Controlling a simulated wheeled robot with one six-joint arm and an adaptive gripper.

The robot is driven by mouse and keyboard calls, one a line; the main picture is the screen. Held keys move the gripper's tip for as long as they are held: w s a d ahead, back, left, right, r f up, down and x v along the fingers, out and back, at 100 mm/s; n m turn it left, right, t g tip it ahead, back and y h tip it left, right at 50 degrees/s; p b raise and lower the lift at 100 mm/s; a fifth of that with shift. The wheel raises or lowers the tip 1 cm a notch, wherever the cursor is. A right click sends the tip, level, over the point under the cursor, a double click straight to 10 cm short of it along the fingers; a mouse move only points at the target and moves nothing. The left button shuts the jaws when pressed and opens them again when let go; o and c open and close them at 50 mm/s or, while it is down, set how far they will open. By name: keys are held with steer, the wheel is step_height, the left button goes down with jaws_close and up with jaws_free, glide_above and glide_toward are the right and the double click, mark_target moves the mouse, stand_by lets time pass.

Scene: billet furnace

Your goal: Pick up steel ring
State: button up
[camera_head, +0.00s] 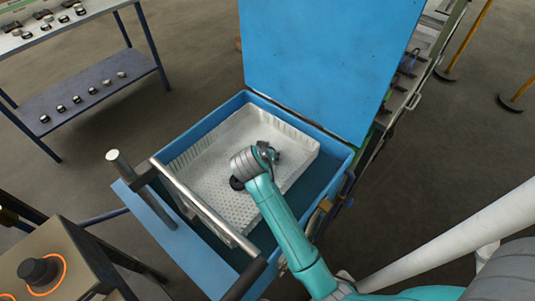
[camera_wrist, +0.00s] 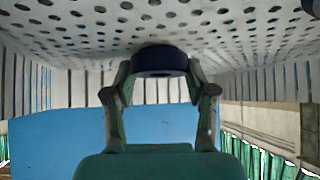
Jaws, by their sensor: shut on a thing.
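The steel ring (camera_wrist: 160,60) shows in the wrist view as a dark, short round band. It is between the two fingertips of my gripper (camera_wrist: 160,76), which is shut on it. The ring is close to the perforated floor of the white basket (camera_wrist: 60,30); I cannot tell whether it touches. In the head view my arm reaches into the white basket (camera_head: 220,205). My wrist hides most of the gripper there, and I cannot clearly make out the ring.
The basket sits in a blue tank (camera_head: 330,146) with its blue lid (camera_head: 325,60) raised behind. A metal rail (camera_head: 205,205) crosses the near left side. A table (camera_head: 90,95) with several small parts stands at upper left. A control box with a black knob (camera_head: 38,271) is at lower left.

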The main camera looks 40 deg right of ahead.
steer(key=shift+r, duration=0.1)
step_height(320, 180, up, 10)
stand_by(0.5)
